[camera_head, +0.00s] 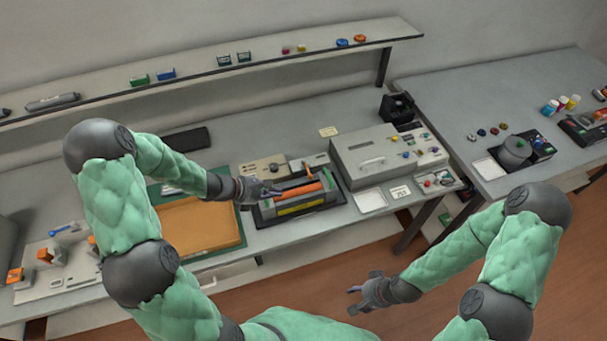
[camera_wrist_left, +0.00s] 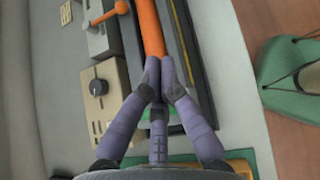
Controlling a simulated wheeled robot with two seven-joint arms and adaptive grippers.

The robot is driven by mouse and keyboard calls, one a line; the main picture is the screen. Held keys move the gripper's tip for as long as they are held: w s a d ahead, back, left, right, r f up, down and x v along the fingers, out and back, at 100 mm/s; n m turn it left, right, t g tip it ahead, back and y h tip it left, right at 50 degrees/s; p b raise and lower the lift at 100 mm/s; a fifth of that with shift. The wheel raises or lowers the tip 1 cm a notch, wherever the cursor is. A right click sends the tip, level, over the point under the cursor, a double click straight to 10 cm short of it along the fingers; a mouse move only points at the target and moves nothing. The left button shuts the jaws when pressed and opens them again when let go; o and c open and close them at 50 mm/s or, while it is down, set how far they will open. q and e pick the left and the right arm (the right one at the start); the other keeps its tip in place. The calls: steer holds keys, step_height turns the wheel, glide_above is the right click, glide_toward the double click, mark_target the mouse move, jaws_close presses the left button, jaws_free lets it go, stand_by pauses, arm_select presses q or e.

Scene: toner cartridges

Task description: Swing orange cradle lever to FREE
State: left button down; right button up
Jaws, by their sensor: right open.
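The orange lever (camera_wrist_left: 108,14) is a small bar with a round knob, in the left wrist view beside the cradle. In the head view it shows as a small orange piece (camera_head: 307,169) behind the long orange roll (camera_head: 300,191). The roll lies in the dark cradle (camera_head: 329,197); in the left wrist view the roll (camera_wrist_left: 150,28) runs up from my fingertips. My left gripper (camera_head: 270,191) is at the roll's left end, apart from the lever. Its fingertips (camera_wrist_left: 159,68) are close together at the roll; I cannot tell whether they grip it. My right gripper (camera_head: 358,298) is open and empty over the floor.
A beige box with a black knob (camera_wrist_left: 97,87) stands beside the cradle. A large grey machine (camera_head: 375,158) is to its right, an orange-brown tray (camera_head: 200,226) to its left. A shelf (camera_head: 300,57) runs along the back wall.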

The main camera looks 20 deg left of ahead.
mark_target(301, 181)
arm_select(q)
steer(key=shift+n+t, duration=0.9)
steer(key=w+a+r, duration=0.2)
steer(key=w+r, duration=0.1)
steer(key=shift+a+r, duration=0.15)
steer(key=shift+r, duration=0.1)
steer(key=shift+f, duration=0.1)
steer(key=b+x, duration=0.1)
steer(key=x, duration=1.3)
steer(key=shift+b, duration=0.35)
